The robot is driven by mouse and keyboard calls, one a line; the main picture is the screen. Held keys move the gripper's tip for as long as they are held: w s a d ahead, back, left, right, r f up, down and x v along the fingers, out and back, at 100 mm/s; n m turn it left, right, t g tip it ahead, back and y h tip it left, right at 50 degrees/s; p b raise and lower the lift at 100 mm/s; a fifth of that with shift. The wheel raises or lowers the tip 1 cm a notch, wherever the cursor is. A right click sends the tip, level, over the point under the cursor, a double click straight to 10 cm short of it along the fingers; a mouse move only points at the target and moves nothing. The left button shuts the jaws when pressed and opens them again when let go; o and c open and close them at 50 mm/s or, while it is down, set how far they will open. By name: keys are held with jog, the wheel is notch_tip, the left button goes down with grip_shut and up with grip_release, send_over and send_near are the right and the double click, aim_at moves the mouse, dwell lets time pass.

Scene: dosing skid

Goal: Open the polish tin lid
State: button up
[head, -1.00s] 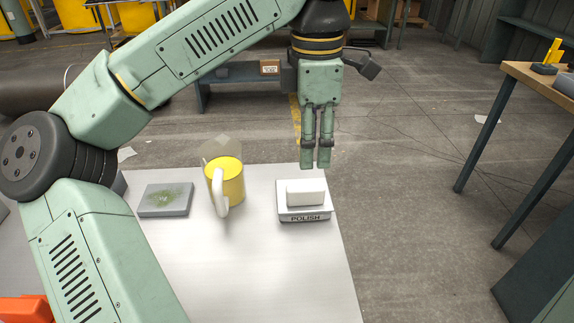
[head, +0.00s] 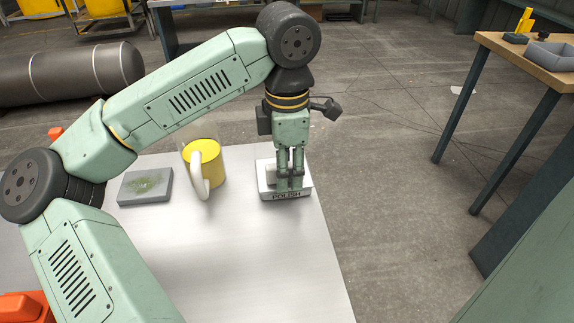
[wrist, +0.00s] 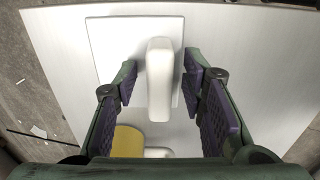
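The white polish tin (head: 265,190), marked POLISH on its front, sits at the right side of the table, with its lid on. A raised white block-like handle on the lid (head: 269,174) is partly hidden by my fingers. In the wrist view the handle (wrist: 160,75) stands between my two fingers, above the square lid (wrist: 112,45). My gripper (head: 290,186) points down over the tin. In the wrist view my gripper (wrist: 162,88) is open, with a finger on either side of the handle and visible gaps between them.
A mug with yellow contents and a white handle (head: 208,168) stands left of the tin; its yellow part also shows in the wrist view (wrist: 127,142). A grey block with a greenish top (head: 145,187) lies farther left. The table's front (head: 250,260) is clear.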

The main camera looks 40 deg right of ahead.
jog(key=shift+c, duration=0.4)
grip_shut()
dwell(0.4)
